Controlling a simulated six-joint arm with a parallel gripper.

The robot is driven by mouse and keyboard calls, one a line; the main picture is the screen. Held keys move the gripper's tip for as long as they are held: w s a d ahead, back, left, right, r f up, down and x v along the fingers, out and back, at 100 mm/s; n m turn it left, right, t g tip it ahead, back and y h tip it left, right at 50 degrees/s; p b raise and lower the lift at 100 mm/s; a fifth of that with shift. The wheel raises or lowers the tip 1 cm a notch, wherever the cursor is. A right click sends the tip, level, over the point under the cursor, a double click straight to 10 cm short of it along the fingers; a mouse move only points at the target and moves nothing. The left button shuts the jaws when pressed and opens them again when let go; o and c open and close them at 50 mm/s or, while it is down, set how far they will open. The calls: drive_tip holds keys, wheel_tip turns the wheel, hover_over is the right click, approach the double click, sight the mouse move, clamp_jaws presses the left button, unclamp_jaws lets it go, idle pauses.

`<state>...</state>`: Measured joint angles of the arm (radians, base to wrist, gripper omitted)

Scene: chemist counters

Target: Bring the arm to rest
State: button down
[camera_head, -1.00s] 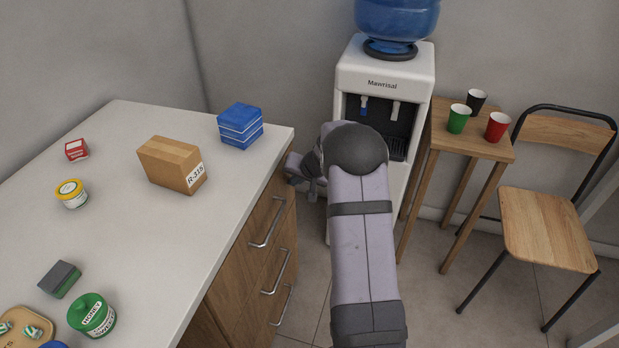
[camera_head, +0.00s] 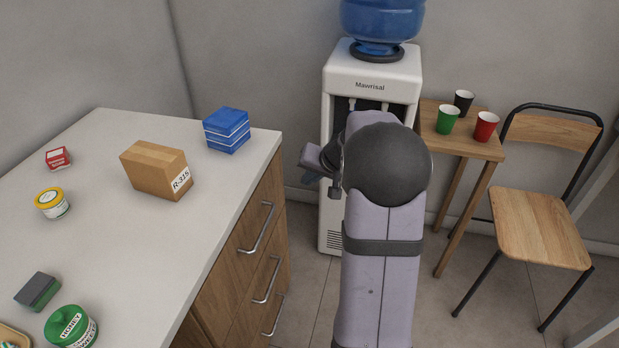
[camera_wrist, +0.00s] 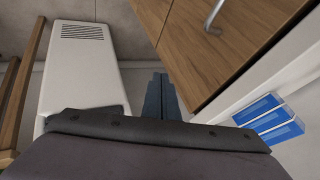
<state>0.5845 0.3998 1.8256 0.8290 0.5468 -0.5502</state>
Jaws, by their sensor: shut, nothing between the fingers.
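My arm reaches up the middle of the head view, in front of the water dispenser (camera_head: 372,82). My gripper (camera_head: 311,178) sticks out to the left of the arm's dark elbow joint, past the counter's right edge, and is partly hidden by the arm. In the wrist view my gripper (camera_wrist: 160,88) shows as two dark fingers side by side, shut and empty. They point at open space between the dispenser's white body (camera_wrist: 85,65) and the wooden drawers (camera_wrist: 205,45).
The white counter (camera_head: 95,150) holds a blue box stack (camera_head: 227,130), a cardboard box (camera_head: 155,170), a red box (camera_head: 58,158), a yellow-lidded jar (camera_head: 52,203), a sponge (camera_head: 38,290) and a green jar (camera_head: 70,328). A cup table (camera_head: 455,143) and chair (camera_head: 540,228) stand right.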

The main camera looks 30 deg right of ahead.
drive_tip(key=shift+s+r, duration=0.1)
drive_tip(key=s+a+f+m+g+y, duration=0.1)
drive_tip(key=s+a+f+g, duration=0.2)
drive_tip(key=s+f, duration=0.35)
drive_tip(key=s+a+f+g, duration=0.3)
drive_tip(key=s, duration=0.6)
drive_tip(key=s+a+n+g+h, duration=0.25)
drive_tip(key=s+a+n, duration=0.35)
drive_tip(key=s+a, duration=0.6)
drive_tip(key=a+r+n+t, duration=0.1)
drive_tip(key=a+r+n, duration=0.2)
wheel_tip(320, 180, up, 20)
drive_tip(key=p, duration=1.9)
drive_tip(key=shift+w+f+y, duration=0.15)
drive_tip(key=shift+w+y, duration=0.1)
drive_tip(key=shift+y, duration=0.1)
